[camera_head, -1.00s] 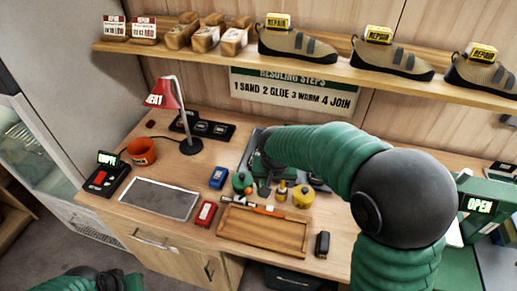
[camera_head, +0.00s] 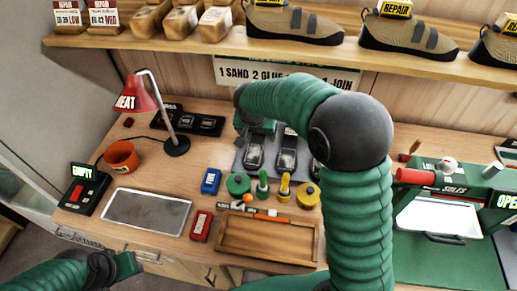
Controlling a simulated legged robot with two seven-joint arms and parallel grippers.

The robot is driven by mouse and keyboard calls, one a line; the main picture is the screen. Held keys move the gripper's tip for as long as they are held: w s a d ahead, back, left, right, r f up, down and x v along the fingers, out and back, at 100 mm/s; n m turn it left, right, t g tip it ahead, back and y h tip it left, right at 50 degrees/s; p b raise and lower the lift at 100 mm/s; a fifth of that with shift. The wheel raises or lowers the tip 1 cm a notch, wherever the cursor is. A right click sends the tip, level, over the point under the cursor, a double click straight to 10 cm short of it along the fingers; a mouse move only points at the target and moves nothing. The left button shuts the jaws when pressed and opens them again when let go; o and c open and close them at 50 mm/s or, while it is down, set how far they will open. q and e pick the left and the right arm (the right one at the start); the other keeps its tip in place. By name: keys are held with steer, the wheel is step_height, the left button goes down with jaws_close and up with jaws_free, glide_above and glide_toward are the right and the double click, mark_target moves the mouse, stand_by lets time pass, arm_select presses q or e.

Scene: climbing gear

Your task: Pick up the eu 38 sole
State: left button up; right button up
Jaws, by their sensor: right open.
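Dark soles (camera_head: 287,160) lie side by side on a grey mat (camera_head: 241,163) at the back of the bench. Their size marks are too small to read, so I cannot tell which is the EU 38 sole. My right gripper (camera_head: 258,128) is open over the left end of this row, by the leftmost sole (camera_head: 255,153). My forearm hides part of the right end of the row, and contact cannot be made out. My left gripper (camera_head: 128,265) is low at the left, away from the soles; its jaws cannot be made out.
Several glue pots and tools (camera_head: 283,188) stand in front of the mat, before a wooden tray (camera_head: 268,240). A red lamp (camera_head: 140,95) and orange cup (camera_head: 121,156) are left. A green press (camera_head: 450,186) stands right. A shelf (camera_head: 300,55) with shoes overhangs the back.

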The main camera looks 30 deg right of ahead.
steer(key=b, duration=0.2)
glide_above(256, 144)
steer(key=s+a, duration=0.2)
step_height(256, 144, down, 5)
steer(key=shift+d+f, duration=0.1)
steer(key=shift+d, duration=0.05)
steer(key=shift+w+f, duration=0.1)
steer(key=shift+f, duration=0.1)
steer(key=x, duration=0.1)
steer(key=b+x, duration=0.2)
steer(key=shift+f, duration=0.35)
steer(key=shift+d+f, duration=0.25)
steer(key=shift+d, duration=0.05)
steer(key=shift+d+r, duration=0.1)
steer(key=shift+c, duration=0.5)
steer(key=c, duration=0.9)
arm_select(q)
steer(key=x, duration=0.3)
steer(key=a+x, duration=0.1)
steer(key=x, duration=0.1)
steer(key=shift+s+f, duration=0.15)
steer(key=shift+f, duration=0.15)
arm_select(e)
steer(key=c, duration=0.7)
